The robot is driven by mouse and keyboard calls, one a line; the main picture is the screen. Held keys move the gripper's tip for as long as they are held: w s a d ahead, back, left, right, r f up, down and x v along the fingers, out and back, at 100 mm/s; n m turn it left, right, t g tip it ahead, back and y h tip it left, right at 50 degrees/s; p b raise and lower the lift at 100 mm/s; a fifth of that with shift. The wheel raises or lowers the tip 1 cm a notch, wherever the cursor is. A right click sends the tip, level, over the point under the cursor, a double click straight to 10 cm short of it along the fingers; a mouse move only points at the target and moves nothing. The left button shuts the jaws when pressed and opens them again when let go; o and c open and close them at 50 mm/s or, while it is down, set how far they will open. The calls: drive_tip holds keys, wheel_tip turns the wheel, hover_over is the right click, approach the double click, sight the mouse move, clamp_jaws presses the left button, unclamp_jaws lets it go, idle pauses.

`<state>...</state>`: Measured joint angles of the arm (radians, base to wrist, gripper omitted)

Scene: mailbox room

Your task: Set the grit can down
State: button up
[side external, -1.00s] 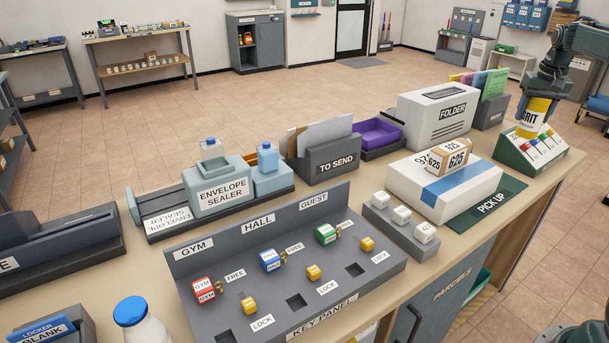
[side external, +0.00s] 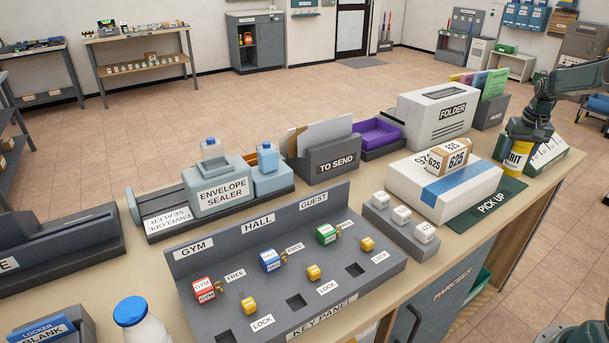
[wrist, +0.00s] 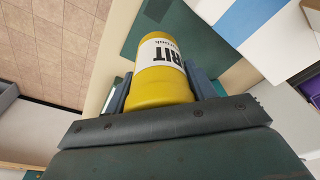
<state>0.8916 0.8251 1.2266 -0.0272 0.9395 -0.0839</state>
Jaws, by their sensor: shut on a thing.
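The grit can (side external: 517,159) is yellow with a white label reading "GRIT" in part. It stands upright at the right end of the counter, close to the far edge of the green pick-up mat (side external: 492,204). My gripper (side external: 524,133) is shut on the can from above. In the wrist view the can (wrist: 165,80) sits between the two fingers, with part of the green mat beyond it. I cannot tell whether the can's base touches the counter.
A green sloped rack (side external: 547,154) is just behind and right of the can. A white parcel with a blue stripe (side external: 470,195) and a small carton (side external: 447,155) lie to its left. The folder machine (side external: 436,118) stands behind. The counter's edge is near on the right.

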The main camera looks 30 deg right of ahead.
sight(513, 165)
drive_tip(key=shift+f, duration=2.05)
drive_tip(key=shift+f, duration=0.15)
drive_tip(key=o, duration=1.3)
drive_tip(key=r, duration=0.4)
drive_tip(key=s+a+r, duration=0.1)
drive_tip(key=r, duration=0.7)
drive_tip(key=shift+s+a, duration=0.15)
drive_tip(key=shift+a+r, duration=0.1)
